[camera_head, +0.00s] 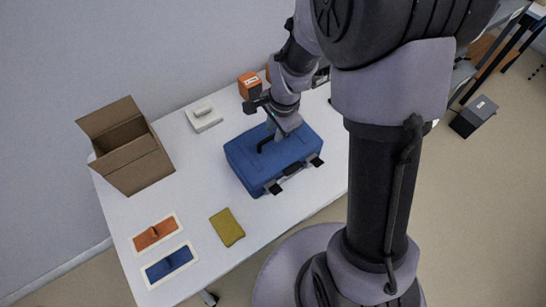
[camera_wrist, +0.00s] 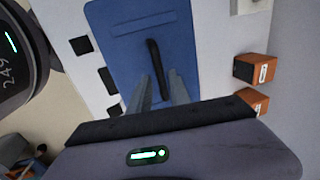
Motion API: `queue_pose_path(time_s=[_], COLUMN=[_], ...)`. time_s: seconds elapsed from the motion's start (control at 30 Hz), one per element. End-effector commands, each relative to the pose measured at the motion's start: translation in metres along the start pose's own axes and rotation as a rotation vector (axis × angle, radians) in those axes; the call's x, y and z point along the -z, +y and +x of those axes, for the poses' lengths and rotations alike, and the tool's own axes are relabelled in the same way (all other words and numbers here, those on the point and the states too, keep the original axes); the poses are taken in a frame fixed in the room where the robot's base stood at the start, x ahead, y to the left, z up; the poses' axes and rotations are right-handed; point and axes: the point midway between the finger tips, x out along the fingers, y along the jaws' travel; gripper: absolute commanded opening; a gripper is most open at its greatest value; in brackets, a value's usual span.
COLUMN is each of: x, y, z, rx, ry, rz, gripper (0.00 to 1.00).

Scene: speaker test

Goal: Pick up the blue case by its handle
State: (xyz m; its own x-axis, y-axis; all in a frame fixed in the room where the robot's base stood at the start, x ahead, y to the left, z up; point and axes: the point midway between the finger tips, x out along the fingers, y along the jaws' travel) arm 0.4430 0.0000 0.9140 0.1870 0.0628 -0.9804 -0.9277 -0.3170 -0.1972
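The blue case (camera_head: 250,167) lies flat on the white table in the head view. Its black handle (camera_head: 264,145) is on the top face, partly hidden by my gripper (camera_head: 279,134). In the wrist view the blue case (camera_wrist: 115,35) fills the upper middle, with the black handle (camera_wrist: 155,62) running lengthwise. My gripper (camera_wrist: 161,84) is open, one grey finger on each side of the handle's near end. I see gaps between fingers and handle; I cannot tell how deep the tips reach.
On the white table (camera_head: 190,205) stand an open cardboard box (camera_head: 140,168), a white device (camera_head: 203,115) and orange boxes (camera_head: 249,84). An orange-pouch tray (camera_head: 135,246), a blue-pouch tray (camera_head: 150,282) and a mustard cloth (camera_head: 227,228) lie at the front left. Table space left of the case is clear.

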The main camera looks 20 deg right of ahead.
Motion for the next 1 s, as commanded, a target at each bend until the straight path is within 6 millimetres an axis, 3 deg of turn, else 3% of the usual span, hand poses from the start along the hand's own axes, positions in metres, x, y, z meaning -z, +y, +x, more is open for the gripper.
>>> queue_pose_path(time_s=[0.1, 0.2, 0.37, 0.5, 1.0], x=[0.002, 0.002, 0.002, 0.002, 0.002], y=[0.002, 0.002, 0.001, 0.001, 0.001], z=[0.031, 0.042, 0.039, 0.039, 0.038], rx=[-0.003, -0.003, -0.002, -0.001, -0.001], ry=[-0.002, -0.001, -0.001, -0.001, -0.001], rz=[0.001, 0.0, 0.0, 0.0, 0.0], gripper=[0.23, 0.23, 0.23, 0.0, 0.0])
